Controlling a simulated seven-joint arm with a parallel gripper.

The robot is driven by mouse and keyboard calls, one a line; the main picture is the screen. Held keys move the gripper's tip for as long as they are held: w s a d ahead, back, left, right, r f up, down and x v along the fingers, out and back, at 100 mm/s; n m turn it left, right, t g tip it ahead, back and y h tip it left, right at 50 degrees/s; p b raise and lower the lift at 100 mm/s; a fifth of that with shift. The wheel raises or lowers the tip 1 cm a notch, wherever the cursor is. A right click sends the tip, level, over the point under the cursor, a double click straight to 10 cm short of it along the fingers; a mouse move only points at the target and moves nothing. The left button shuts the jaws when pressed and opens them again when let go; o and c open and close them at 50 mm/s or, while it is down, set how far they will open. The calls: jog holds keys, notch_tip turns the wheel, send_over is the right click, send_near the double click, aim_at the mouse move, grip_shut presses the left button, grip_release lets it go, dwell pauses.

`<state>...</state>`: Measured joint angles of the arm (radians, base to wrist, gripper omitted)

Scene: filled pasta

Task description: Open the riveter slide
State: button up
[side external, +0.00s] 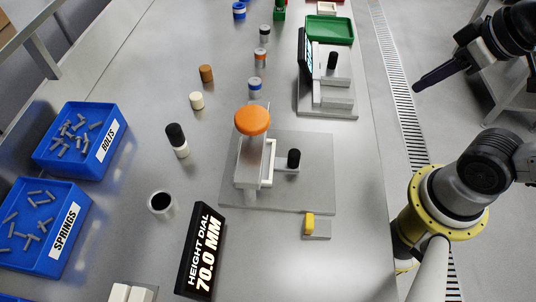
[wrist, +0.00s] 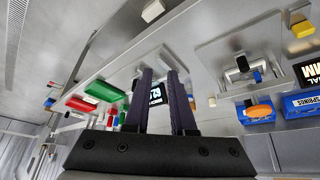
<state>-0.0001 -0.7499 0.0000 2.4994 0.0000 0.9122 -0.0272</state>
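A press-like device with an orange round top (side external: 252,121) stands on a grey base plate (side external: 310,190) mid-table. A black knob (side external: 293,158) on a grey bar sticks out from its right side. The wrist view shows the orange top (wrist: 259,111) and the black knob (wrist: 257,76) at the right. A second grey fixture (side external: 335,97) with an upright black knob (side external: 332,61) stands at the back; no label tells which is the riveter. My gripper (side external: 420,87) is in the air right of the table, away from both. Its dark fingers (wrist: 159,72) are apart and empty.
Blue bins marked bolts (side external: 52,158) and springs (side external: 22,262) are at the left. A height dial (side external: 200,250) reads 70.0 mm. A yellow-topped block (side external: 311,225) sits by the plate's front edge. Small cylinders stand left of the fixtures. A green tray (side external: 330,29) is at the back.

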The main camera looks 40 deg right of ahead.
jog(key=o, duration=0.5)
jog(key=w+r+n, duration=0.1)
jog(key=w+a+r+n, duration=0.1)
jog(key=w+a+r, duration=0.1)
jog(key=r, duration=0.1)
jog(key=shift+w+n+g, duration=0.15)
jog(key=shift+n+g, duration=0.25)
jog(key=n+g, duration=0.5)
jog(key=n, duration=0.4)
send_over(295, 152)
notch_tip(295, 152, down, 4)
notch_tip(295, 152, down, 14)
jog(key=shift+r, duration=0.1)
grip_shut()
